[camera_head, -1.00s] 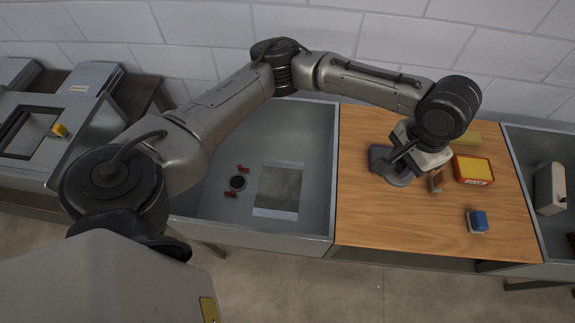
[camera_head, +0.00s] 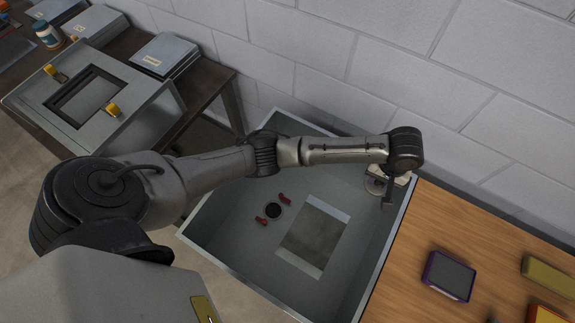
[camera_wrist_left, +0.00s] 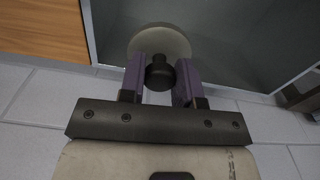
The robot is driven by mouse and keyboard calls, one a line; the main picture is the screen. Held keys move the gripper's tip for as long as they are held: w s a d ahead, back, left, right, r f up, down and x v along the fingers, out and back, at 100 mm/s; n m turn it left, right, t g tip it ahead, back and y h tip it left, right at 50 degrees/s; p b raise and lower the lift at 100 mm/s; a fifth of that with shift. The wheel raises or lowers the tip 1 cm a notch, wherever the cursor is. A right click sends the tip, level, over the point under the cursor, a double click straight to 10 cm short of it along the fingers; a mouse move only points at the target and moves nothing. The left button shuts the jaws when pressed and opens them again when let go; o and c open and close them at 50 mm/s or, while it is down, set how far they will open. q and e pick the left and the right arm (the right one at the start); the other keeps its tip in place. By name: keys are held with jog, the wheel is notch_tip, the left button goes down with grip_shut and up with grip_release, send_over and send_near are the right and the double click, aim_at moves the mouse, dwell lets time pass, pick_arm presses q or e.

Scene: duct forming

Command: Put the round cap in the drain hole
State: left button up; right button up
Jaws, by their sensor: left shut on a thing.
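My left gripper (camera_head: 387,196) is at the right end of the grey basin, by its wall next to the wooden worktop. In the left wrist view its two purple fingers (camera_wrist_left: 160,72) are shut on the black knob of the round cap (camera_wrist_left: 160,38), a pale grey disc. The dark round drain hole (camera_head: 273,211) is in the basin floor, to the left of the gripper and apart from it. No cap covers it. My right gripper is not in view.
Two small red pieces (camera_head: 285,198) (camera_head: 261,220) flank the drain hole. A flat panel with a grey middle (camera_head: 314,237) lies on the basin floor (camera_head: 225,225). The basin's raised rim (camera_head: 240,282) surrounds it. A purple-framed block (camera_head: 449,276) lies on the wooden worktop (camera_head: 405,255).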

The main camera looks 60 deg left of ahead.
pick_arm(q)
jog(key=s+a+f+n, duration=0.3)
jog(key=s+f, duration=0.4)
jog(key=f, duration=0.3)
jog(key=s+a+f+n+b, duration=0.1)
jog(key=s+a+f+n, duration=0.15)
jog(key=s+f, duration=0.6)
jog(key=s+a+f+n, duration=0.3)
jog(key=s+f, duration=0.2)
jog(key=f, duration=0.7)
jog(key=s+a+f+b, duration=0.1)
jog(key=a+f, duration=0.1)
jog(key=a, duration=0.2)
jog(key=s+a+f+b, duration=0.1)
jog(key=a+f, duration=0.1)
jog(key=a, duration=0.2)
jog(key=s+a+f, duration=0.1)
jog(key=a+f, duration=0.2)
jog(key=shift+a+b, duration=0.4)
notch_tip(320, 180, down, 3)
jog(key=shift+f+b, duration=0.2)
jog(key=shift+b, duration=0.55)
jog(key=shift+f, duration=0.35)
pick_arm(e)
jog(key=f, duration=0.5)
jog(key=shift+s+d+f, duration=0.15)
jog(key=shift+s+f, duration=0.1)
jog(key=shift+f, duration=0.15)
pick_arm(q)
jog(key=shift+f, duration=0.1)
